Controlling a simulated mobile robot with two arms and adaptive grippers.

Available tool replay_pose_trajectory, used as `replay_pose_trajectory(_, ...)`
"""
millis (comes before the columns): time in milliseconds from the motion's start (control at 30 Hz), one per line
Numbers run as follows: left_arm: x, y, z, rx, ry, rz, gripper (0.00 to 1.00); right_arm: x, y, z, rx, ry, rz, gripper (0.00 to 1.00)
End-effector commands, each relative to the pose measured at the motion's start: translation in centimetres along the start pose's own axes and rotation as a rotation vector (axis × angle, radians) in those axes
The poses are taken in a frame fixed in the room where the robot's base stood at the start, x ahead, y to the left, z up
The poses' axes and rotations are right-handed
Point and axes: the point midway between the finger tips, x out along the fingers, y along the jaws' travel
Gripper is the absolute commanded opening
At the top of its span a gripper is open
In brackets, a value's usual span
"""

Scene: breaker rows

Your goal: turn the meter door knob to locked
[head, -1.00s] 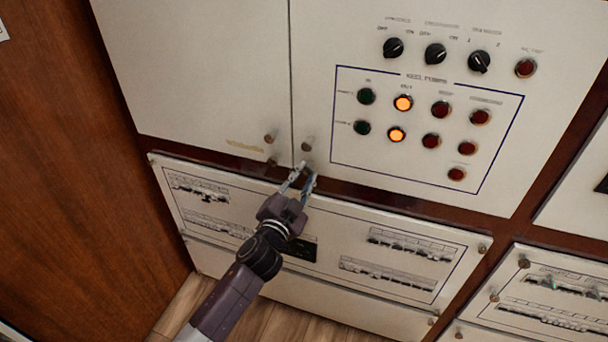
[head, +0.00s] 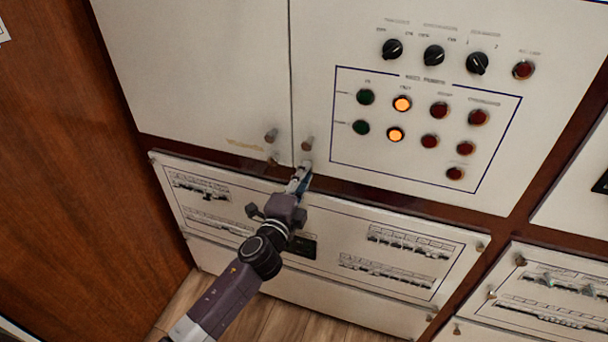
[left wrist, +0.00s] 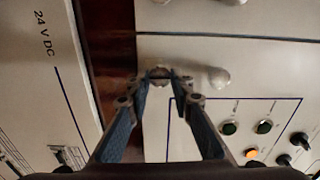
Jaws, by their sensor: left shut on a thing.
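Two pale cabinet doors meet at a vertical gap, and I cannot read which one is the meter door. The right door (head: 430,180) has an upper knob (head: 307,144) near its lower left corner, which also shows in the left wrist view (left wrist: 217,77). Below it is a lower knob (left wrist: 158,75), mostly hidden in the head view by my fingertips. My left gripper (head: 305,168) is shut on this lower knob, with one fingertip on each side in the left wrist view (left wrist: 160,78). The knob's marking and turn angle cannot be made out. My right gripper is not in view.
The left door (head: 200,70) has its own upper knob (head: 271,135) and lower knob (head: 273,160) close by. A breaker panel (head: 340,290) lies below the brown wooden strip. Lamps and black rotary switches (head: 433,56) sit to the right. A wooden wall (head: 60,180) stands at left.

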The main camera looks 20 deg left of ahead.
Motion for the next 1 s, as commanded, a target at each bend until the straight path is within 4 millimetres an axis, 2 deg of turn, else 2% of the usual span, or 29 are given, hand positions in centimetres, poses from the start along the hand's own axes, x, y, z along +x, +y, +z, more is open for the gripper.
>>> replay_pose_trajectory(300,0.0,0.06,-0.01,0.074,0.001,0.001,0.0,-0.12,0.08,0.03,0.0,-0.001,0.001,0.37)
replay_pose_trajectory(700,-0.01,0.09,0.0,0.081,0.0,0.001,0.0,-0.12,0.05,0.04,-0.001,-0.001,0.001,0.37)
replay_pose_trajectory(733,-0.01,0.09,0.0,0.08,0.0,0.001,0.22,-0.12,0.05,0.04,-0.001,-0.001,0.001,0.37)
replay_pose_trajectory(900,-0.01,0.08,0.0,0.079,0.0,0.001,0.39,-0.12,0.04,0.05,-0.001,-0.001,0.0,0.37)
replay_pose_trajectory(1000,-0.01,0.06,0.0,0.079,0.0,0.001,0.39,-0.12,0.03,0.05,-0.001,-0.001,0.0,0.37)
